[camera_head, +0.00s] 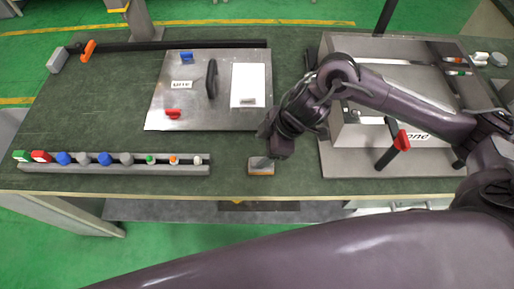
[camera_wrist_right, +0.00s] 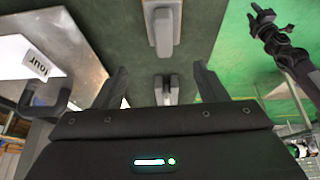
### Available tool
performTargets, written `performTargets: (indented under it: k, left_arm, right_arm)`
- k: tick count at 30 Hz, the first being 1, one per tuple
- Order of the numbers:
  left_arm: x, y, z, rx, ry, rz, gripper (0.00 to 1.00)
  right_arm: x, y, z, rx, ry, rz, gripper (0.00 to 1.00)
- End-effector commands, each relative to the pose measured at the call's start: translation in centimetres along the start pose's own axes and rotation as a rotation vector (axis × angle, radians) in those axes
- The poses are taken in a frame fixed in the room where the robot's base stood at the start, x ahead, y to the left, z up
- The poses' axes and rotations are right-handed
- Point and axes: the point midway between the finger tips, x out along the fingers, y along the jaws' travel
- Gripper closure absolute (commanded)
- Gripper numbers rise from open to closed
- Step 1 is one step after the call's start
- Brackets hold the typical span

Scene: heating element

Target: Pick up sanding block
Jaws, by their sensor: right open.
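The sanding block (camera_head: 261,170) is a small grey block with an orange-brown lower edge, lying near the front edge of the green bench. My right gripper (camera_head: 268,158) is directly above it, pointing down, and hides part of its top. In the right wrist view the right gripper (camera_wrist_right: 160,85) is open, with its two dark fingers apart. The grey block (camera_wrist_right: 167,86) shows between them, its lower part hidden by the gripper body. Whether the fingers touch it I cannot tell. A dark jointed arm end at the right of the wrist view looks like my left gripper (camera_wrist_right: 265,22).
A long grey rack (camera_head: 110,168) with coloured knobs lies left of the block. A metal plate (camera_head: 155,118) with a black handle and white panel is behind. A large grey machine (camera_head: 350,150) with a red-tipped lever (camera_head: 402,140) stands to the right. Bare bench surrounds the block.

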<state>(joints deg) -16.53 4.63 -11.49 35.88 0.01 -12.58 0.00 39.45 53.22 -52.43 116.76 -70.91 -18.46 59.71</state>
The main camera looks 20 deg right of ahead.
Motion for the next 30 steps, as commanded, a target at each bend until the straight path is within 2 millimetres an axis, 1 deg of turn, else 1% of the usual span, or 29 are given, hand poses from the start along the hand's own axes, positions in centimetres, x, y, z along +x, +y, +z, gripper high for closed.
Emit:
performTargets:
  k: [1,4,9,12,17,18,21,24,30]
  left_arm:
    - [-0.1,0.0,0.1,0.000,-0.001,0.001,0.64]
    - [-0.1,0.1,0.4,0.000,-0.005,0.001,0.64]
    - [-0.3,0.3,1.8,0.001,-0.025,0.004,0.64]
    - [-0.7,0.4,2.2,0.001,-0.033,0.005,0.64]
    - [-1.5,0.4,2.0,0.000,-0.031,0.005,0.64]
    - [-1.5,0.3,1.9,0.000,-0.029,0.005,0.64]
    - [-1.6,0.3,1.4,0.000,-0.022,0.004,0.64]
    - [-1.6,0.3,0.9,0.000,-0.015,0.004,0.64]
    - [-1.5,0.3,0.7,-0.001,-0.011,0.004,0.64]
  right_arm:
    - [-0.6,0.2,1.0,0.011,-0.030,-0.012,0.35]
    - [-0.7,0.1,2.0,0.030,-0.058,-0.032,0.35]
    - [1.0,-0.1,2.3,0.034,-0.063,-0.038,0.35]
    - [2.0,-0.2,2.3,0.034,-0.062,-0.037,0.35]
    - [4.3,-0.8,2.7,0.034,-0.063,-0.037,0.35]
    - [5.0,-0.8,2.8,0.034,-0.061,-0.036,0.35]
    - [6.1,-0.7,2.9,0.033,-0.061,-0.034,0.35]
    - [6.6,-0.7,2.9,0.031,-0.061,-0.033,0.35]
    - [6.7,-0.7,2.9,0.031,-0.061,-0.032,0.35]
